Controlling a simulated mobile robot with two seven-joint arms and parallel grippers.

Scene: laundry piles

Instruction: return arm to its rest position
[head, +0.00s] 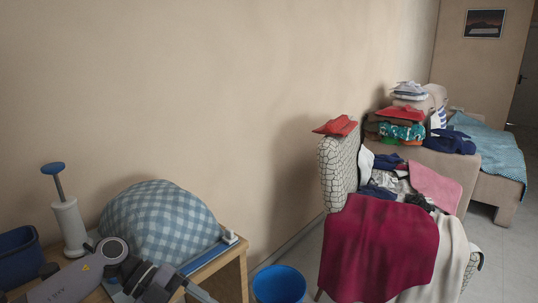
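My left arm (75,283) comes in at the bottom left, in front of the wooden table (232,278). Its dark wrist end reaches the bottom edge of the picture, near the table's front corner. My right arm and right gripper are not in view.
A blue checked domed bundle (160,220) is on the table behind my arm, beside a white pump-like item with a blue top (68,220). A navy bin (18,255) is far left.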

